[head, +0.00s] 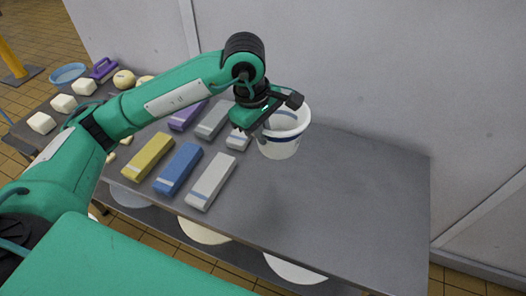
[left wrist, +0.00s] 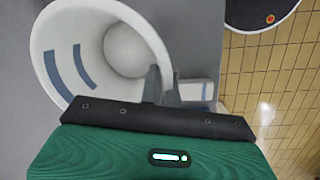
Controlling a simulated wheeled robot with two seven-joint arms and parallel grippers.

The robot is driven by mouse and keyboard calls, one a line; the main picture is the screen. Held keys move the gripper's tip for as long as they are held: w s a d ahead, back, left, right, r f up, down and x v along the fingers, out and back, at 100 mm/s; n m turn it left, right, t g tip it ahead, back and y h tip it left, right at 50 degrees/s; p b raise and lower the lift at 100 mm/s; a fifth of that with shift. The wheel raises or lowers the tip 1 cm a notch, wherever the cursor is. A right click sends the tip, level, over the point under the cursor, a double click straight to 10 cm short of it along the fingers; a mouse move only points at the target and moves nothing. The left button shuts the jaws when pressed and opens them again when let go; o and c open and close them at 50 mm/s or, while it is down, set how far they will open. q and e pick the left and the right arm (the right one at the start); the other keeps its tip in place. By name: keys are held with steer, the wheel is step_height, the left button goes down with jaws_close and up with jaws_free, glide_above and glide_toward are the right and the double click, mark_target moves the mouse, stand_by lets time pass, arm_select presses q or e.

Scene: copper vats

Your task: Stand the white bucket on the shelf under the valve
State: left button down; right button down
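The white bucket (head: 280,147), with a blue band, appears held above the grey table, near its back edge by the wall. My left gripper (head: 268,128) is at the bucket's left rim and appears shut on it. In the left wrist view the bucket (left wrist: 92,22) opens toward the camera and looks empty, with blue marks inside. The fingers (left wrist: 162,86) of my left gripper meet at its rim. My right gripper is not in view. I see no valve, and no shelf that I can tie to one.
The grey table (head: 350,200) is bare on its right half. Several long blocks, including a yellow one (head: 148,157) and a blue one (head: 178,169), lie left of the bucket. White blocks (head: 64,103) and a blue bowl (head: 68,73) are farther left. A wall (head: 380,70) stands behind.

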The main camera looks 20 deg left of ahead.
arm_select(q)
steer(key=shift+r, duration=1)
steer(key=s+a+f+m+g, duration=0.1)
steer(key=s+a+f+m, duration=0.1)
steer(key=f+m, duration=0.4)
steer(key=s+a+f+m+g, duration=0.1)
steer(key=s+a+f+m, duration=0.1)
steer(key=f+m, duration=0.5)
steer(key=shift+a+f+m, duration=0.15)
steer(key=shift+f+m, duration=0.05)
steer(key=shift+m, duration=0.2)
steer(key=shift+s, duration=0.1)
steer(key=w+a+r+n+t+p, duration=0.1)
steer(key=w+a+r+n+p, duration=0.1)
steer(key=w+r+n+p, duration=0.4)
steer(key=w+a+r+n+t+p, duration=0.1)
steer(key=w+a+r+n+p, duration=0.25)
steer(key=r+n, duration=0.4)
steer(key=shift+n, duration=0.25)
steer(key=f+p, duration=0.2)
steer(key=f, duration=0.4)
steer(key=f+p, duration=0.1)
steer(key=f, duration=0.6)
steer(key=d+f+p, duration=0.1)
steer(key=f+p, duration=0.1)
steer(key=f, duration=0.4)
steer(key=shift+w+f+p, duration=0.25)
steer(key=shift+w+p, duration=0.05)
steer(key=shift+w, duration=0.05)
steer(key=shift+f, duration=0.2)
